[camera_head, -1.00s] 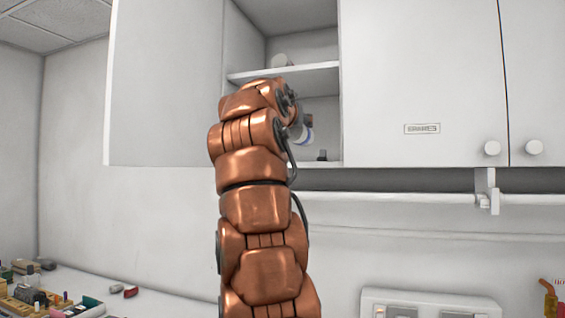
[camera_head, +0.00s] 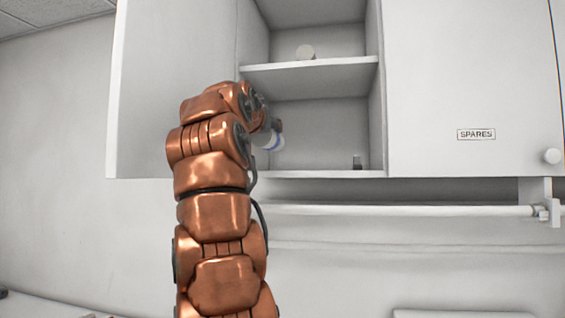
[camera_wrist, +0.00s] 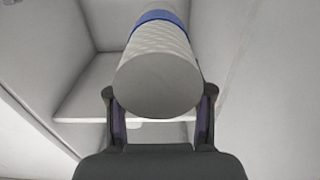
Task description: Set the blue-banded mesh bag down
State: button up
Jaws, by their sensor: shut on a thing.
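The blue-banded mesh bag (camera_wrist: 158,75) is a pale, textured cylinder with a blue band, its round end facing the wrist camera. My gripper (camera_wrist: 160,94) is shut on it, one finger on each side.
A closed door (camera_head: 470,80) labelled SPARES is at right.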

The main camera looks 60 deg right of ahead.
jog(key=p+x, duration=0.2)
jog(key=x, duration=0.3)
jog(key=w+p+x, duration=0.1)
jog(key=p+x, duration=0.1)
jog(key=x, duration=0.2)
jog(key=f+p+x, duration=0.1)
jog(key=p+x, duration=0.2)
jog(key=x, duration=0.2)
jog(key=shift+w+f, duration=0.1)
jog(key=shift+w, duration=0.25)
jog(key=shift+w+d+f, duration=0.1)
jog(key=shift+d+f, duration=0.1)
jog(key=shift+f+b, duration=0.4)
jog(key=shift+b, duration=0.15)
jog(key=shift+f+b, duration=0.65)
jog(key=shift+f, duration=0.7)
jog(key=shift+f, duration=0.15)
jog(key=o, duration=1.1)
jog(key=shift+o, duration=0.2)
